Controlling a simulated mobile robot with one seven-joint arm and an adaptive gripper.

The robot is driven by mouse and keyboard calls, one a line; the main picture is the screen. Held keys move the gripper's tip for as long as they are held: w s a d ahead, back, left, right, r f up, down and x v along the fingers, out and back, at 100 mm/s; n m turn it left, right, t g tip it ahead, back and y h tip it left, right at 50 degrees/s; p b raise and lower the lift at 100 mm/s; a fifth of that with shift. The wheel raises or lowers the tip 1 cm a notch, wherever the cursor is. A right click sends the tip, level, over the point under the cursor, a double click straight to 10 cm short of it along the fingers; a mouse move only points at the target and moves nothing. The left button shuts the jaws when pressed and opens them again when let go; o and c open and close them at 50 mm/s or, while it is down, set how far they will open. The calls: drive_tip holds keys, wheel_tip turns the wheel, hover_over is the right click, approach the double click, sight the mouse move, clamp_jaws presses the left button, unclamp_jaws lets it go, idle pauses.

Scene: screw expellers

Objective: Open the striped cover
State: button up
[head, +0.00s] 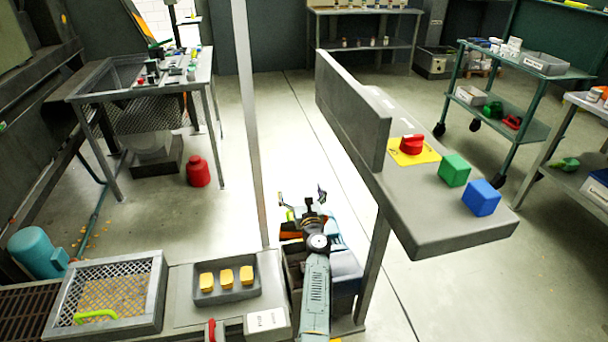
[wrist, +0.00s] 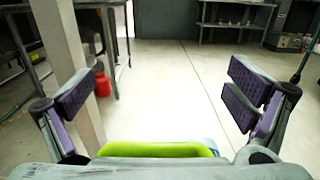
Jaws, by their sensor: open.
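A framed mesh cover (head: 112,293) with a crisscross lattice and a lime-green handle (head: 96,316) lies flat at the lower left in the head view, with yellowish bits showing beneath it. A dark slatted grate (head: 22,308) lies to its left, cut off by the picture edge. I cannot tell for certain which of these is the striped cover. My gripper (head: 302,195) is open and empty, away from both, up and to their right. In the wrist view my gripper (wrist: 160,97) has its two fingers wide apart over open floor; neither cover is clearly seen there.
A grey tray (head: 227,297) with three yellow blocks sits right of the mesh cover. A grey post (head: 248,120) stands left of my gripper. A raised panel (head: 455,232) with a red knob and green and blue cubes stands to the right.

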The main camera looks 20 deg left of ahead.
drive_tip(key=shift+s+d+r+p, duration=0.25)
drive_tip(key=shift+r+p, duration=0.25)
drive_tip(key=shift+r, duration=0.15)
drive_tip(key=shift+s+d+r+p, duration=0.2)
drive_tip(key=shift+r+p, duration=0.25)
drive_tip(key=shift+r, duration=0.15)
drive_tip(key=shift+s+d+r+p, duration=0.15)
drive_tip(key=shift+d+r+p, duration=0.1)
drive_tip(key=shift+r+p, duration=0.35)
drive_tip(key=shift+s+d+r, duration=0.2)
drive_tip(key=shift+s+r, duration=0.1)
drive_tip(key=shift+r, duration=0.45)
drive_tip(key=shift+s+d+r, duration=0.15)
drive_tip(key=shift+s+r, duration=0.1)
drive_tip(key=shift+r, duration=0.55)
drive_tip(key=shift+s+d+r, duration=0.2)
drive_tip(key=shift+s+r, duration=0.1)
drive_tip(key=shift+r, duration=0.45)
drive_tip(key=v, duration=1.2)
drive_tip(key=shift+f, duration=0.1)
